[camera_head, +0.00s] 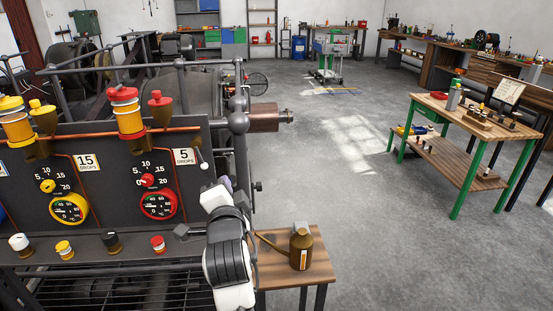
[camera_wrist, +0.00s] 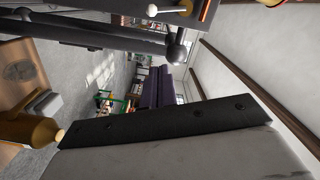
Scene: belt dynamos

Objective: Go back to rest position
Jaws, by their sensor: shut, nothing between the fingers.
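My white and black arm rises at the bottom centre of the head view, beside the right end of the dark panel. My gripper (camera_head: 226,183) is at its upper end, small and partly hidden by the white wrist. In the wrist view the dark purplish fingers of my gripper (camera_wrist: 168,88) show close together past a black edge, with nothing seen between them. The gripper is shut and empty, in front of the machine's grey rails. The fingertips are too small to make out finely.
The dark panel (camera_head: 108,215) with gauges, knobs and oil cups fills the left. A brown oil can (camera_head: 300,250) stands on a small wooden table (camera_head: 318,268) right of my arm. A green-legged workbench (camera_head: 462,190) stands at the right. Grey floor between is open.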

